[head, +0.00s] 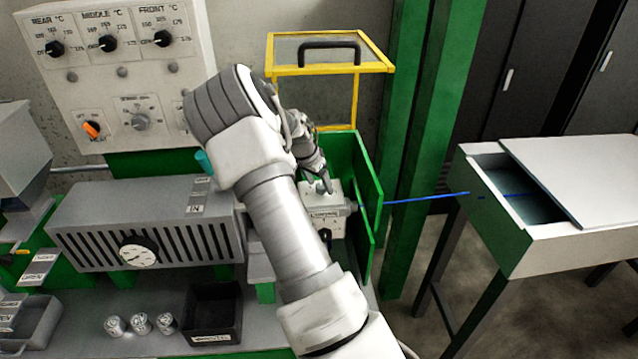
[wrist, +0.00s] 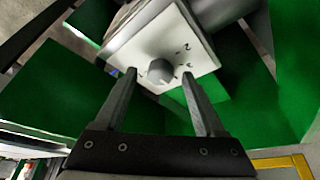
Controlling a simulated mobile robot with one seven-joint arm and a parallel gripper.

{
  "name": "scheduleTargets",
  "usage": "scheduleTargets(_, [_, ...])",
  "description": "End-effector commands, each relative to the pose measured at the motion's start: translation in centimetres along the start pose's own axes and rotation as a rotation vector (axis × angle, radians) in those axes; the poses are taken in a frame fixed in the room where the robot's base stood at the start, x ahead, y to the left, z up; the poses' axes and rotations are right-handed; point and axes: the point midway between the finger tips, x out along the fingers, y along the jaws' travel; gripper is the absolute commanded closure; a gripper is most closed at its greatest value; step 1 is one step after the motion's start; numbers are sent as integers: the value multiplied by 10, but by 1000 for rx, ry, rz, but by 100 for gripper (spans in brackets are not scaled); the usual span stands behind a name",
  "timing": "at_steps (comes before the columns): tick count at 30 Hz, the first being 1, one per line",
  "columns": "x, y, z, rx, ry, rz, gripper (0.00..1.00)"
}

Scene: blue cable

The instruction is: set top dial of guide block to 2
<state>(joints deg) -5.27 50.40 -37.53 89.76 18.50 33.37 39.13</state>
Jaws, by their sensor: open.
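The guide block (head: 335,212) is a pale box inside the green bay, partly hidden by my arm in the head view. In the wrist view its white plate (wrist: 190,35) carries a round grey top dial (wrist: 160,72) with small dark numerals beside it. The dial's setting is too small to read with certainty. My gripper (head: 318,178) is close above the block in the head view. In the wrist view my gripper (wrist: 159,78) is open, one finger on either side of the dial. I cannot tell whether the fingers touch it.
A blue cable (head: 425,197) runs from the block to the white table (head: 540,240) at right. Green bay walls (head: 369,200) stand close around the block. A raised yellow-framed guard (head: 330,69) is behind. The grey heater box (head: 150,225) with a gauge is at left.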

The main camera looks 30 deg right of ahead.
Motion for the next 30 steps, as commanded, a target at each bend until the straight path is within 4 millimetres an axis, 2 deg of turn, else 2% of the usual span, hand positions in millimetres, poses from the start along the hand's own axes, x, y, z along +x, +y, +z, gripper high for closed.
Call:
scheduleTargets(10, [6,0,0,0,0,-1,28])
scheduleTargets(11, [6,0,0,0,0,-1,32])
scheduleTargets(22, [6,0,0,0,0,-1,99])
scheduleTargets(30, [6,0,0,-8,0,-5,100])
